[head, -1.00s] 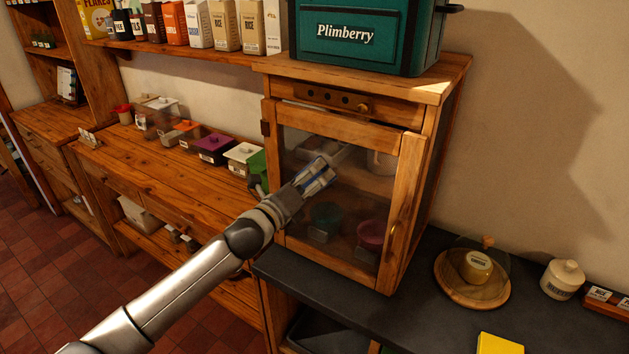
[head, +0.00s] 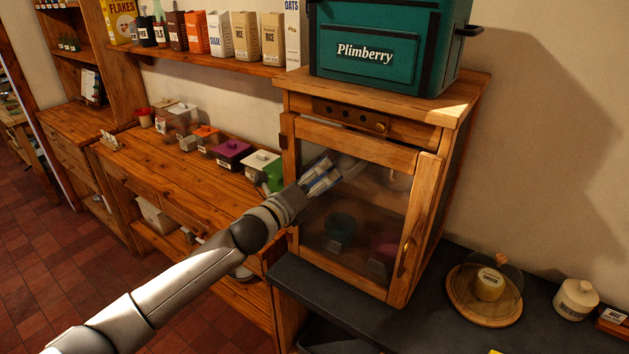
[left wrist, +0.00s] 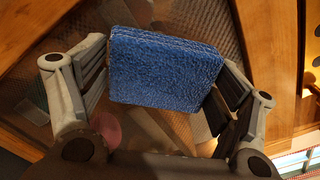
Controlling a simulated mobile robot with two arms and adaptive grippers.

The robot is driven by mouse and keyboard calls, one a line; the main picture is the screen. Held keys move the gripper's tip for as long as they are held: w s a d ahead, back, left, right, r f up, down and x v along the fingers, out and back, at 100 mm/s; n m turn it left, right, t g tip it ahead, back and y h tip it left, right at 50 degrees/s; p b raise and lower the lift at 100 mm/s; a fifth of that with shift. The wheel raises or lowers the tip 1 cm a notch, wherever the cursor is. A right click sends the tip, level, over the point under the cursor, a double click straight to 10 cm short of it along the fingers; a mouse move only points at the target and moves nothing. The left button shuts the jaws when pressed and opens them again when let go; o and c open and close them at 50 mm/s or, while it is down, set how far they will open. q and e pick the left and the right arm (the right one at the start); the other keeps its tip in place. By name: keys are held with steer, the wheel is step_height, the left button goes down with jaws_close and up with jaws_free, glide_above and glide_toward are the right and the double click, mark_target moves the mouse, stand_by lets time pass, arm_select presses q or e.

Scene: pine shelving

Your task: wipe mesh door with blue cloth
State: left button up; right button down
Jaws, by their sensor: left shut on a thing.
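The mesh door (head: 348,231) is a wooden-framed door with a dark, see-through mesh panel, on the front of a wooden cabinet. It looks shut. My left gripper (head: 318,176) is at the upper left part of the mesh. In the left wrist view, the left gripper (left wrist: 165,85) is shut on the folded blue cloth (left wrist: 166,68), which lies between its fingers with the mesh (left wrist: 200,20) behind it. I cannot tell for sure whether the cloth touches the mesh. My right gripper is not in view.
A green Plimberry box (head: 380,50) stands on the cabinet top (head: 440,93). Lidded containers line the wooden counter (head: 180,166) at left. A domed wooden board (head: 484,303) and a white jar (head: 576,299) stand on the dark counter (head: 430,315) at right.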

mark_target(349, 183)
arm_select(q)
steer(key=shift+s+d+p, duration=0.2)
steer(key=shift+s+d, duration=1.1)
steer(key=shift+d, duration=0.5)
steer(key=shift+s+d+p, duration=0.15)
steer(key=shift+s+d, duration=1.15)
steer(key=shift+d, duration=0.55)
steer(key=shift+s+d+p, duration=0.2)
steer(key=shift+s+d, duration=1.1)
steer(key=shift+d, duration=0.5)
steer(key=shift+s+d, duration=0.15)
steer(key=shift+w+a+p, duration=0.25)
steer(key=shift+w+a, duration=0.45)
steer(key=shift+a, duration=0.25)
steer(key=shift+w+a+p, duration=0.25)
steer(key=shift+w+a, duration=0.4)
steer(key=shift+a, duration=0.3)
steer(key=shift+w+a+p, duration=0.25)
steer(key=shift+w+a, duration=0.45)
steer(key=shift+a, duration=0.25)
steer(key=shift+w+a, duration=0.7)
steer(key=shift+a, duration=0.25)
steer(key=shift+w+a, duration=0.75)
steer(key=shift+a, duration=0.25)
steer(key=shift+w+a, duration=0.7)
steer(key=shift+a, duration=0.25)
steer(key=shift+s, duration=0.15)
